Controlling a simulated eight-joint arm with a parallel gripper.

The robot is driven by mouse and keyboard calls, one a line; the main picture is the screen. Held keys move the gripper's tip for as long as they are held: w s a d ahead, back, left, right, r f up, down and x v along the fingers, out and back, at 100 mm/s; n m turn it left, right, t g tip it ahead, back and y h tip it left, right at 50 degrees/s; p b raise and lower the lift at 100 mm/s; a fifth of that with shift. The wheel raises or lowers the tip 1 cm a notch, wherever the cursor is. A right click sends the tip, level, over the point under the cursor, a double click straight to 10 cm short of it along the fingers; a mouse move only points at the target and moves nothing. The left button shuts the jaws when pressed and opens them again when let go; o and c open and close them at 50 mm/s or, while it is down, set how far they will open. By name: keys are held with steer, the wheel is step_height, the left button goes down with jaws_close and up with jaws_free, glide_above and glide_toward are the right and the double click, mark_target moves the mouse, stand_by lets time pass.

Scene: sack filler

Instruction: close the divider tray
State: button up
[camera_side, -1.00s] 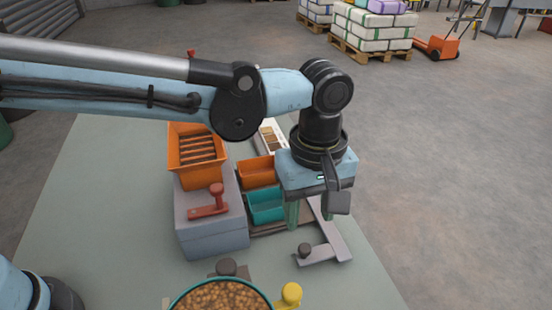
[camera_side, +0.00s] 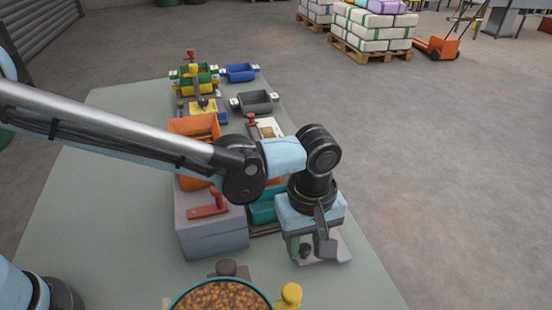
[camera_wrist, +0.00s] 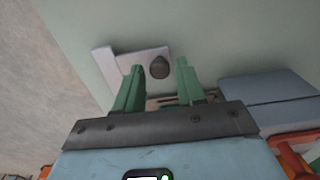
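The divider tray shows in the side view as a teal compartment (camera_side: 262,209) beside the grey box, mostly hidden behind my gripper and arm. An orange compartment behind it is nearly covered. A flat grey bracket (camera_side: 338,250) with a dark round knob (camera_side: 305,251) lies at the front; whether it belongs to the tray I cannot tell. My gripper (camera_side: 294,250) points down, close to this knob. In the wrist view my gripper (camera_wrist: 160,66) has its green fingers apart, with the knob (camera_wrist: 159,68) showing between the tips. I see no grip on it.
A grey box (camera_side: 210,235) with a red handle (camera_side: 208,205) and an orange hopper (camera_side: 195,127) stands left of the tray. A round bin of brown pellets (camera_side: 222,297) is at the front, beside a yellow knob (camera_side: 291,294). Several coloured bins stand farther back.

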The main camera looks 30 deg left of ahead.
jaws_close()
steer(key=s+a, duration=0.5)
steer(key=shift+s+a, duration=0.3)
steer(key=shift+o, duration=1.4)
jaws_free()
step_height(320, 180, up, 12)
steer(key=shift+r, duration=0.1)
steer(key=shift+c, duration=0.3)
